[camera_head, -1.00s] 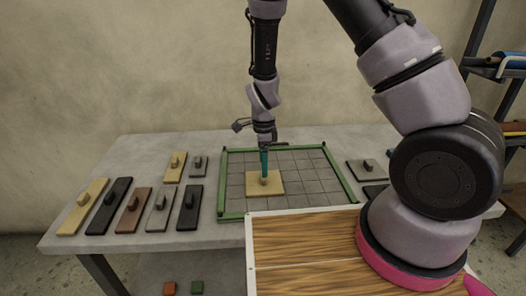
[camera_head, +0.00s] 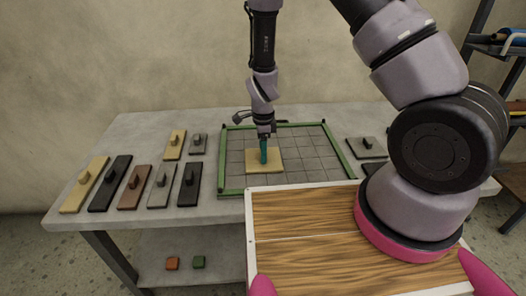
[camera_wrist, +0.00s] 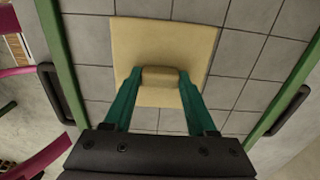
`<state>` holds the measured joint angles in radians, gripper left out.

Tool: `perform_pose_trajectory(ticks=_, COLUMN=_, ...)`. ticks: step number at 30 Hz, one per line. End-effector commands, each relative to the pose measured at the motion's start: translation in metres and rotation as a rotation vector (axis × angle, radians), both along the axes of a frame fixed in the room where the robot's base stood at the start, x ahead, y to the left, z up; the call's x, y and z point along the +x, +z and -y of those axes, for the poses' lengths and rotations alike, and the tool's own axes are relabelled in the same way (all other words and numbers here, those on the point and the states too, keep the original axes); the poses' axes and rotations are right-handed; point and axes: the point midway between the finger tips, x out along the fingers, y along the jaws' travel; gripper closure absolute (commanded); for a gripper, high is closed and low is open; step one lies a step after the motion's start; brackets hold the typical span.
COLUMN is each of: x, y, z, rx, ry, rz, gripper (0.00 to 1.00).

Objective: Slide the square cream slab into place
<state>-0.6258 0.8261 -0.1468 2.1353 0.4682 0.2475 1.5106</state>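The square cream slab (camera_head: 250,161) lies flat over the grey tiled grid inside the green-edged frame (camera_head: 222,165), in its left half. It is apart from the left green bar. In the wrist view the slab (camera_wrist: 192,40) sits slightly turned against the tile lines, with a cream block knob (camera_wrist: 160,77) on top. My gripper (camera_wrist: 160,74) has its teal fingers closed on both sides of that knob. In the head view my gripper (camera_head: 263,160) points down onto the slab and hides most of the knob. I cannot tell whether the slab touches the tiles.
Several knobbed slabs in cream, black, brown and grey stand on the table (camera_head: 130,217) left of the frame. Bare tiles (camera_head: 315,160) lie right of the cream slab. A wood-grained panel (camera_head: 310,215) fills the foreground.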

Motion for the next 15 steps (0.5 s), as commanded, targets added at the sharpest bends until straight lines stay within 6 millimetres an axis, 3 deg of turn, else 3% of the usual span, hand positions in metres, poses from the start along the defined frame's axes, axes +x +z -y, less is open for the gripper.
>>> perform_pose_trajectory(ticks=15, x=-0.011, y=0.000, z=-0.011, rx=0.000, ry=0.001, rz=0.000, gripper=1.00)
